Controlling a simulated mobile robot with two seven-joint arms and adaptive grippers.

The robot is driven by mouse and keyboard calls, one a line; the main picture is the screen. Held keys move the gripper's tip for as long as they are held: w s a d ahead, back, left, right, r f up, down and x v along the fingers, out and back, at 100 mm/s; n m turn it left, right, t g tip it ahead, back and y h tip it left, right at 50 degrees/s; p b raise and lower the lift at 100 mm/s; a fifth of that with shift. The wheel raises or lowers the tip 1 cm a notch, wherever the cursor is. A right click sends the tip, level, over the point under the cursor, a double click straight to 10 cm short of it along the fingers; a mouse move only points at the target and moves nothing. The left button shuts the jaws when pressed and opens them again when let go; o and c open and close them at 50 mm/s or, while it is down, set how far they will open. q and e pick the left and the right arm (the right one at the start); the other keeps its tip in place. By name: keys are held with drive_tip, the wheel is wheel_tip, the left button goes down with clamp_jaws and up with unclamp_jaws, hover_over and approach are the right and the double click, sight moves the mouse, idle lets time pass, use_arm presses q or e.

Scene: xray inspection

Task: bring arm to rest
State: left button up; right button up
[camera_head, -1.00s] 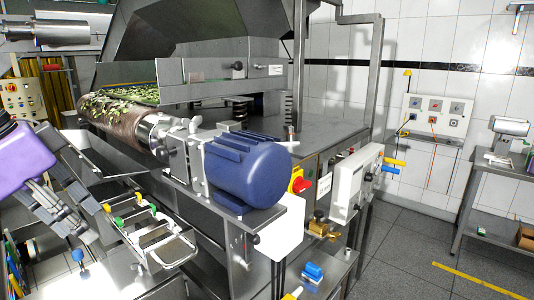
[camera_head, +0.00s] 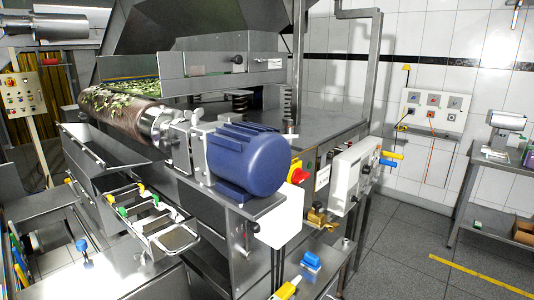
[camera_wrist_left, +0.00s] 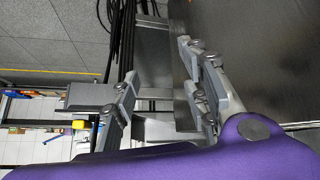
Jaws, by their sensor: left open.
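My left gripper (camera_wrist_left: 157,70) shows in the left wrist view, above its purple housing (camera_wrist_left: 200,155). Its two grey fingers are apart with nothing held between them. Neither of my arms shows in the head view now. My right gripper is in neither view.
A steel machine with a blue motor (camera_head: 245,160) fills the middle of the head view. A wire rack (camera_head: 150,217) with coloured clips is at its front left. A steel side table (camera_head: 490,170) stands at the right. Grey tiled floor (camera_head: 400,255) between them is clear.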

use_arm(q)
drive_tip(key=s+d+f+n+t+y, duration=0.1)
drive_tip(key=s+d+f+n+y, duration=0.1)
drive_tip(key=s+d+f, duration=1.2)
drive_tip(key=s+f, duration=0.3)
drive_tip(key=s, duration=0.2)
drive_tip(key=shift+d+n+y, duration=0.3)
drive_tip(key=shift+d+y, duration=0.05)
drive_tip(key=shift+y, duration=0.05)
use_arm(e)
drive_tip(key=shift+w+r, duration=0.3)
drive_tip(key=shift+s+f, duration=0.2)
use_arm(q)
drive_tip(key=shift+c, duration=0.3)
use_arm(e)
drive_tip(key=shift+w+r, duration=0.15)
